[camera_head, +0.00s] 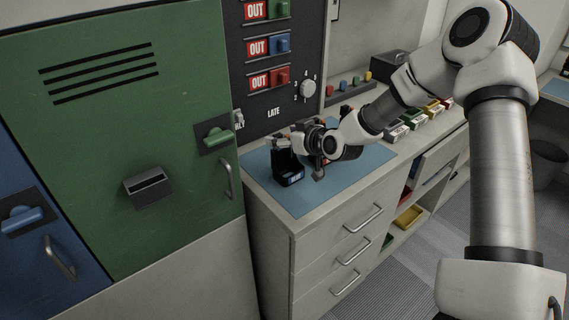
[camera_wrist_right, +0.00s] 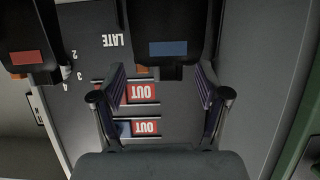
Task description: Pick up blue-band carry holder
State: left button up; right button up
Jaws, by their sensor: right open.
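The blue-band carry holder (camera_head: 288,173) is a black upright holder with a blue label low on its front. It stands on the blue mat near the counter's left edge. In the right wrist view, the holder (camera_wrist_right: 165,65) shows at the top, with its blue band towards me. My right gripper (camera_head: 282,144) is at the holder's upper part in the head view. In the wrist view the right gripper (camera_wrist_right: 160,88) is open, with one finger on each side of the holder. I cannot tell whether the fingers touch it. My left gripper is out of view.
A red-band holder (camera_wrist_right: 28,72) stands beside it in the wrist view. The blue mat (camera_head: 352,172) lies on the drawer counter. A dark panel (camera_head: 268,95) with OUT tags and a green cabinet (camera_head: 95,200) rise behind and left. Small coloured trays (camera_head: 432,112) sit further right.

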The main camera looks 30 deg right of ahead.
jog(key=shift+x, duration=0.9)
jog(key=shift+s+r, duration=0.1)
jog(key=shift+s, duration=0.1)
jog(key=shift+s+r, duration=0.1)
jog(key=shift+s, duration=0.1)
jog(key=shift+c, duration=1.3)
grip_shut()
